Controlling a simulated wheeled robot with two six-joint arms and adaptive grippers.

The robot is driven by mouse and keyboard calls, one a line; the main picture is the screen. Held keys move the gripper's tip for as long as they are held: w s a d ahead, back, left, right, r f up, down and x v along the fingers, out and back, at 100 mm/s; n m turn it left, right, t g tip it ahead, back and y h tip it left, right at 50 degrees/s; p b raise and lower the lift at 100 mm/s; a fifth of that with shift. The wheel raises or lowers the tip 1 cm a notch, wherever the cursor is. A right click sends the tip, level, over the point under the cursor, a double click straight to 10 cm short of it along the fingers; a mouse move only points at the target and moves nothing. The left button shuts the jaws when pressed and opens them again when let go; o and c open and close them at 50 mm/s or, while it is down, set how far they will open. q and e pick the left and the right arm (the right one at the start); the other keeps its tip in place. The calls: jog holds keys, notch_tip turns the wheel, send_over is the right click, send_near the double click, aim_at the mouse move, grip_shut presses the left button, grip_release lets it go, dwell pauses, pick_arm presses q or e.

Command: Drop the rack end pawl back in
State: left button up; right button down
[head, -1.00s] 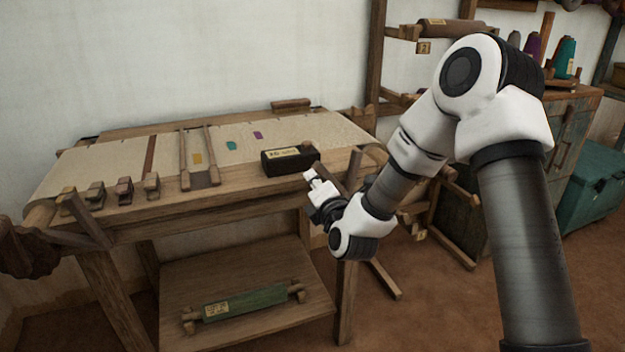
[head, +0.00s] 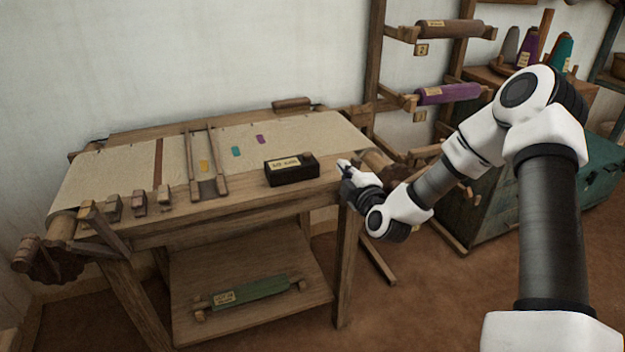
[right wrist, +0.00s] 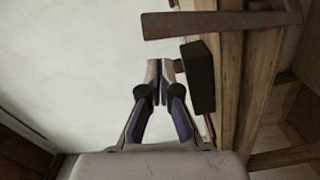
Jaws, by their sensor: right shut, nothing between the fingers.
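My right gripper (head: 343,166) is at the right front corner of the loom, fingers pointing toward the loom. In the right wrist view the gripper (right wrist: 160,78) has its fingertips together, with nothing between them. Beside the fingertips there is a dark block (right wrist: 200,78); I cannot tell whether they touch. A tapered wooden bar (right wrist: 215,23) lies across the top of that view, apart from the fingers. It may be the pawl, but I cannot tell for sure. In the head view my gripper and arm partly hide this loom corner. My left gripper is out of view.
A black labelled box (head: 291,170) sits on the loom's front rail, left of my gripper. Several wooden blocks (head: 138,203) line the rail's left part. A green roller (head: 250,290) lies on the lower shelf. A rack with a purple roll (head: 450,93) stands behind my right arm.

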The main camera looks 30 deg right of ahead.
jog(key=shift+s+d+r+m+p, duration=0.1)
jog(key=shift+s+d+m+p, duration=0.15)
jog(key=shift+d+m+p, duration=0.75)
